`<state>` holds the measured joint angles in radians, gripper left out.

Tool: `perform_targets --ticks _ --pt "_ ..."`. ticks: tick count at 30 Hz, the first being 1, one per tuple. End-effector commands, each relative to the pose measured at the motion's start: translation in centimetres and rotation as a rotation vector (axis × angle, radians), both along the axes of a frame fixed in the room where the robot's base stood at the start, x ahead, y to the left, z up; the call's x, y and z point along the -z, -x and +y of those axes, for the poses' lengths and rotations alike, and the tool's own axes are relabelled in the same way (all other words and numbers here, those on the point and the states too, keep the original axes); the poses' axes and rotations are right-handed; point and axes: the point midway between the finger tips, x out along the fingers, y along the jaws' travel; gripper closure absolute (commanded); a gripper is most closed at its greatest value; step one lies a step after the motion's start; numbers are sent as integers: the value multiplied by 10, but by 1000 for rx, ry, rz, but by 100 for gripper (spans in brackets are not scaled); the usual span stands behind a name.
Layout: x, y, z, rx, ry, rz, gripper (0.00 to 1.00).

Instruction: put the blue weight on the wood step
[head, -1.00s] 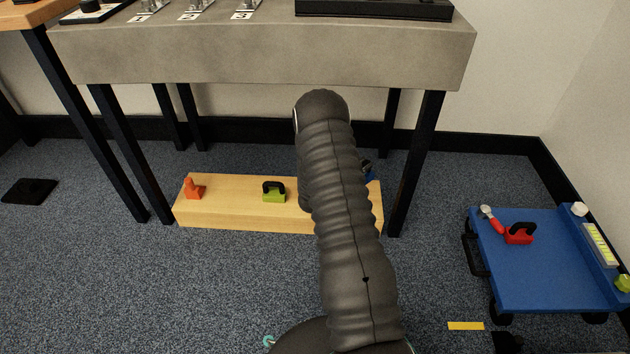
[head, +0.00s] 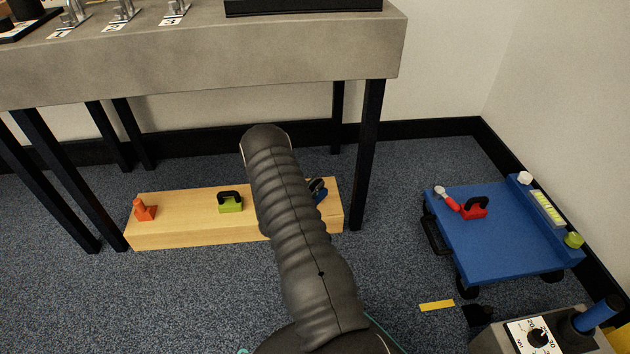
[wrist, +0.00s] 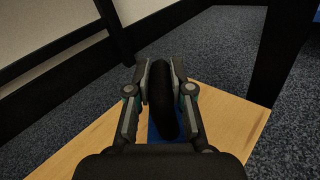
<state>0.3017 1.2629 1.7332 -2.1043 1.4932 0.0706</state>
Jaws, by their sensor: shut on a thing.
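The blue weight (head: 320,193) shows at the right end of the wood step (head: 180,229), partly hidden behind my arm in the head view. In the wrist view its black handle (wrist: 162,105) stands between the fingers of my gripper (wrist: 159,80), which is shut on it. A little of the blue body (wrist: 154,134) shows below the handle, over the pale wood step (wrist: 235,118). I cannot tell whether the weight touches the wood. The head view hides most of my gripper behind the arm.
An orange weight (head: 144,210) and a green weight (head: 230,203) stand on the step. A grey bench (head: 200,65) with black legs stands over it. A blue cart (head: 505,240) with a red weight (head: 473,208) is at right.

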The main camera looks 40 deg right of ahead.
Motion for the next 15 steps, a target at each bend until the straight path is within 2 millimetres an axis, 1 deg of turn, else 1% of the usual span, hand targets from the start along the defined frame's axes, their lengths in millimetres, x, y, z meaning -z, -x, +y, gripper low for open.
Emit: perform_targets --ticks 4,10,11,12,13,14,15 --pt "-2 -1 0 0 4 -5 100" --pt "0 -1 0 0 4 -4 100" --pt "2 0 0 0 1 -1 74" --pt "1 0 0 0 1 -1 64" --pt "1 0 0 0 1 -1 56" --pt "1 0 0 0 1 -1 54" --pt "1 0 0 0 1 -1 54"
